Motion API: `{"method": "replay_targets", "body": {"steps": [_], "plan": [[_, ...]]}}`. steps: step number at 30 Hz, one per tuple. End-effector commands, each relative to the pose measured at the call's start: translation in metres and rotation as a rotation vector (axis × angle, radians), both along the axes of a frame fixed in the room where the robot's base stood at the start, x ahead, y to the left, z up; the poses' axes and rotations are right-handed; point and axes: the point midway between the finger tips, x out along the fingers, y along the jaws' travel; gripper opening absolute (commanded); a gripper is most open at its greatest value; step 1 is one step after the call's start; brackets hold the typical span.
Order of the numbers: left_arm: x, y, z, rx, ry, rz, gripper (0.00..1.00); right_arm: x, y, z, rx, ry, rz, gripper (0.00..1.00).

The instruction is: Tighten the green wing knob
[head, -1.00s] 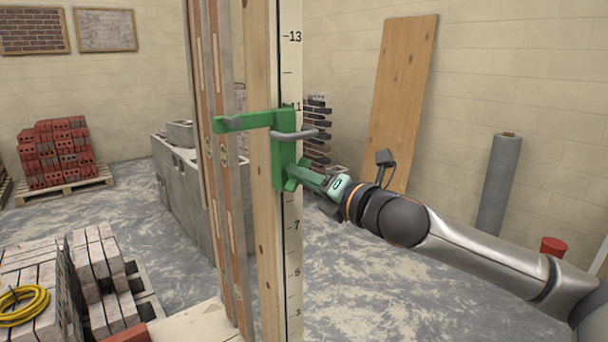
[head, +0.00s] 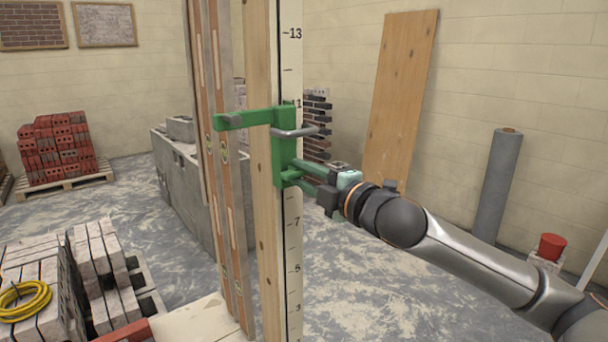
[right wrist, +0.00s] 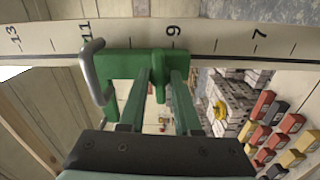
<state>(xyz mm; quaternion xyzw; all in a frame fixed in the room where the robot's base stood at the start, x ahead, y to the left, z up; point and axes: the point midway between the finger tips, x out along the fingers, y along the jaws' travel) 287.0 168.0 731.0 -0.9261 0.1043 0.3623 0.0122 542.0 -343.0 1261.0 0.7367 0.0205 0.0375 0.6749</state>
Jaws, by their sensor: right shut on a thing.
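A green clamp (head: 284,148) with a grey handle sits on an upright timber post (head: 263,235) with a numbered scale strip (head: 292,245). The green wing knob (right wrist: 160,84) is on the clamp's face, between my fingers in the right wrist view. In the head view it is mostly hidden by the fingers. My right gripper (head: 303,174) comes in from the right and is shut on the knob; its green fingers also show in the right wrist view (right wrist: 163,80). My left gripper is not in view.
Long spirit levels (head: 222,190) stand just left of the post. A concrete block wall (head: 190,195) is behind them. Stacked pale bricks (head: 100,255) and a yellow hose (head: 22,305) lie front left. A plank (head: 400,100) leans at the back.

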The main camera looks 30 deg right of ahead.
Motion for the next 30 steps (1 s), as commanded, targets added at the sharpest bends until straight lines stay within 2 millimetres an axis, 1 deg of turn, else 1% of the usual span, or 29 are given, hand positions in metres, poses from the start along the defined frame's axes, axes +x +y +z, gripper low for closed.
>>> {"method": "replay_targets", "body": {"steps": [7, 22, 23, 30], "plan": [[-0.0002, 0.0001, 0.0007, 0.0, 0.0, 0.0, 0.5, 0.0, -0.0006, 0.0014, 0.072, 0.003, -0.002, 0.0], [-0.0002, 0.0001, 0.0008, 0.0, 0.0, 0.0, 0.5, 0.0, -0.0006, 0.0015, 0.088, 0.003, -0.002, 0.0], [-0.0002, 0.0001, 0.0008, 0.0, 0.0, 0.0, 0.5, 0.0, -0.0006, 0.0015, 0.087, 0.003, -0.002, 0.34], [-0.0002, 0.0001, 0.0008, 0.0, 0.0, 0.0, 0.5, 0.0, -0.0004, 0.0009, 0.086, 0.005, -0.001, 0.61]]}}
